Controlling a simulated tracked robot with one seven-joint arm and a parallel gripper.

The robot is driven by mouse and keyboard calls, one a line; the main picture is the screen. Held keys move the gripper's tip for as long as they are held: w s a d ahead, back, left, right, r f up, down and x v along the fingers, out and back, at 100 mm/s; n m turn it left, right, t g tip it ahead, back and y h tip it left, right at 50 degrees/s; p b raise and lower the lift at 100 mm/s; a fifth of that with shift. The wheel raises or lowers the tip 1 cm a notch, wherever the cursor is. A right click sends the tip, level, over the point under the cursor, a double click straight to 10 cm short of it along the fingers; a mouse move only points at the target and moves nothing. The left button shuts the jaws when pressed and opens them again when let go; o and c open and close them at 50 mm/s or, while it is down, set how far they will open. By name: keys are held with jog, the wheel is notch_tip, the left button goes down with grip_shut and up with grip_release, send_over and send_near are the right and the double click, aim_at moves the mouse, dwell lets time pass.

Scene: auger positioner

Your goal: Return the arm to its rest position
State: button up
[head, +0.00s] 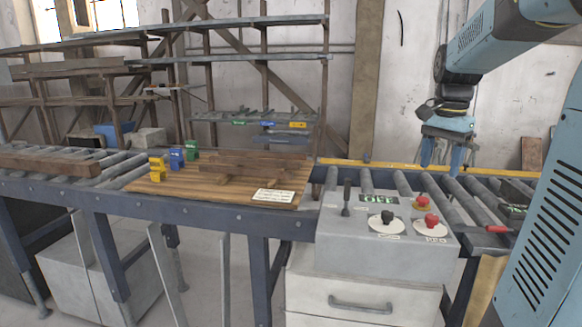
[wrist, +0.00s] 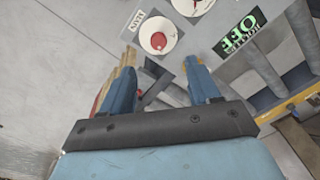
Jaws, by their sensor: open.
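My gripper (head: 441,170) hangs from my blue arm at the right of the head view, fingers pointing down and apart. It appears above the roller conveyor, behind the grey control box (head: 345,243). In the wrist view, my gripper (wrist: 159,60) is open with nothing between its blue fingers. The arm is raised and bent, with a large blue link crossing the right edge of the head view.
The control box carries a black lever (head: 346,198), a black knob (head: 387,216) and red knobs (head: 431,219). A wooden board (head: 150,186) holds yellow, blue and green blocks and dark wooden bars (head: 250,163). Rollers (head: 468,200) lie at right. Shelving (head: 240,55) stands behind.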

jog(key=s+a+f+n+t, duration=0.2)
jog(key=s+a+n, duration=0.3)
jog(key=s+a, duration=0.2)
jog(key=s+a+f+n+t, duration=0.3)
jog(key=s+a+n, duration=0.3)
jog(key=s+a, duration=0.2)
jog(key=shift+s+a+n, duration=0.15)
jog(key=shift+s+n, duration=0.15)
jog(key=shift+s, duration=0.55)
